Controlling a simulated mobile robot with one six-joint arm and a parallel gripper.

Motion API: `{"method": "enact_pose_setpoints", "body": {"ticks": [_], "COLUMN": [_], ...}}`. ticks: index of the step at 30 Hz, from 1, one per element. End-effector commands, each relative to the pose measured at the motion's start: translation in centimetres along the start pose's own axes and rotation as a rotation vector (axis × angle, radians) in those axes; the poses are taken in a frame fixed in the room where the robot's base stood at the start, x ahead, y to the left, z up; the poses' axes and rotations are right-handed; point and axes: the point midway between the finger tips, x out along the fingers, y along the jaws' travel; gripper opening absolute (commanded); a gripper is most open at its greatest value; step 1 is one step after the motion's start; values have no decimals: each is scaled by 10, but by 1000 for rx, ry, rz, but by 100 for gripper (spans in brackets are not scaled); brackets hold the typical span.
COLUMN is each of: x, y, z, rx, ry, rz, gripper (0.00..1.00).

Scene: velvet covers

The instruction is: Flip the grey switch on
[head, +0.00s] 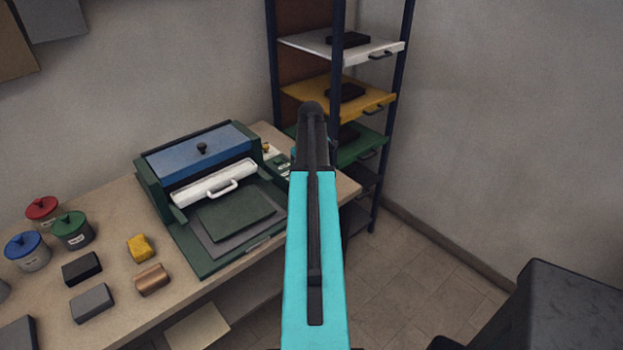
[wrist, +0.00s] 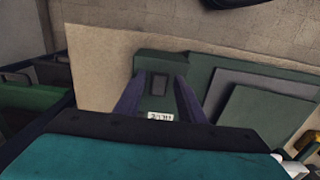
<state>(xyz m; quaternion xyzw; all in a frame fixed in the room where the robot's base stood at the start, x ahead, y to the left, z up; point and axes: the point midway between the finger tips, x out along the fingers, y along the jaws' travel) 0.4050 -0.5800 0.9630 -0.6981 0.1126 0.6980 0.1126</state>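The green machine (head: 196,257) stands on the bench with a small control panel on its right side, partly hidden by my arm in the head view. In the wrist view, the green panel (wrist: 160,59) carries a small dark grey rectangular switch (wrist: 159,85), with a white label (wrist: 160,117) below it in the picture. My gripper (wrist: 158,84) has its two dark fingers spread, one on each side of the switch, with nothing between them that it grips. I cannot tell whether the fingers touch the panel or which way the switch is set. My fingertips are hidden in the head view.
The machine has a blue lid (head: 200,150) and a white handled bar (head: 214,184). A rack with a white shelf (head: 310,42) and a yellow shelf (head: 368,99) stands close behind my arm. Pots and blocks lie at the bench's left.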

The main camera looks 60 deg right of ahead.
Motion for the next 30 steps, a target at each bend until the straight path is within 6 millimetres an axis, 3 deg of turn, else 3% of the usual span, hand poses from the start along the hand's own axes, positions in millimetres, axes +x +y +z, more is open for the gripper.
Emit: {"method": "enact_pose_setpoints", "body": {"ticks": [11, 17, 30], "x": [2, 2, 0], "y": [0, 1, 2], "z": [0, 1, -4], "rx": [1, 2, 1], "ry": [0, 0, -78], "rz": [0, 0, -2], "gripper": [34, 0, 0]}}
